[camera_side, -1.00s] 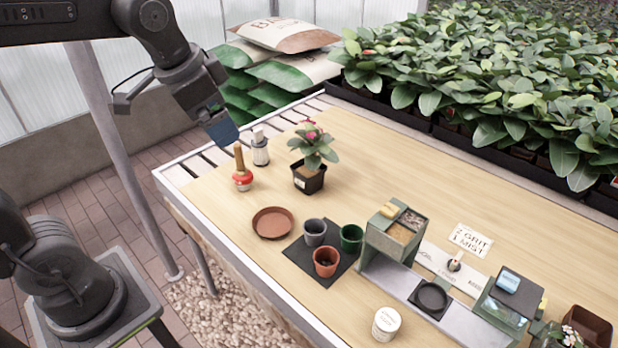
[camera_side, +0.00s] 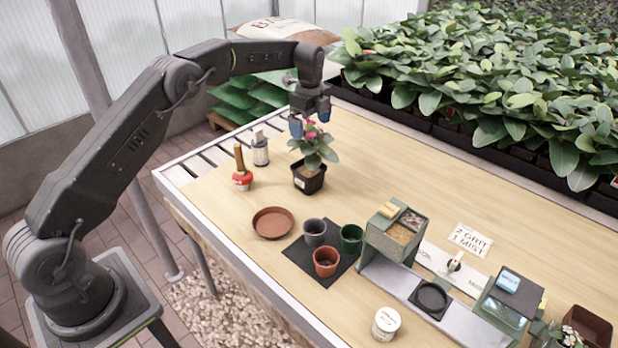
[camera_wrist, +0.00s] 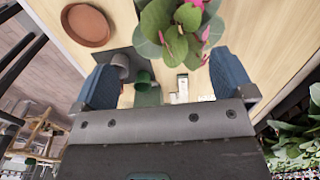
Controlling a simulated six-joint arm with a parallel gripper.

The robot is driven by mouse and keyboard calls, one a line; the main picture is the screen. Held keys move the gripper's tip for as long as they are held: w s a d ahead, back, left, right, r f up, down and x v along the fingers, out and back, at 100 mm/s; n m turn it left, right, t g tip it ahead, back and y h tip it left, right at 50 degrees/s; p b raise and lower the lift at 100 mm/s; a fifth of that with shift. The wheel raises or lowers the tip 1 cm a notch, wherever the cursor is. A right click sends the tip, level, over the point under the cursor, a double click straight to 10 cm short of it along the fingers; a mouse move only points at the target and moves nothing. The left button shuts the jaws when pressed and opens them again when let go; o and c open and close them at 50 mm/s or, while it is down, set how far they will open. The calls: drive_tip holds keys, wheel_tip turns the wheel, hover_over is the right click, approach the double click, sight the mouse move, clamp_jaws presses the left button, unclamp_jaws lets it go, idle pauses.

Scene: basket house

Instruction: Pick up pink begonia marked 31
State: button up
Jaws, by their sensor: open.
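The pink begonia (camera_side: 312,150) stands upright in a square black pot (camera_side: 309,179) with a white label on its side, on the wooden table. The number on the label is too small to read. My gripper (camera_side: 311,122) is open above the begonia, pointing down, with its blue fingers at the height of the top leaves and pink flowers. In the wrist view the leaves and pink petals (camera_wrist: 180,28) show just beyond and between my open fingers (camera_wrist: 165,85). The pot is hidden there.
A red-capped dibber (camera_side: 242,178) and a white-grey bottle (camera_side: 260,150) stand left of the begonia. A terracotta saucer (camera_side: 273,222) and several small pots on a dark mat (camera_side: 297,256) lie nearer. A green station (camera_side: 396,233) stands right. Dense plants (camera_side: 490,90) line the back.

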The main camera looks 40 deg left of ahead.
wheel_tip(320, 180, down, 2)
hover_over(309, 171)
drive_tip(key=shift+m, duration=0.3)
drive_tip(key=f, duration=0.8)
drive_tip(key=shift+d+f, duration=0.25)
drive_tip(key=shift+f, duration=0.05)
drive_tip(key=shift+a+f, duration=0.15)
drive_tip(key=shift+f, duration=1.15)
drive_tip(key=shift+a+f, duration=0.15)
drive_tip(key=shift+f, duration=1.15)
drive_tip(key=shift+c, duration=0.4)
drive_tip(key=c, duration=0.7)
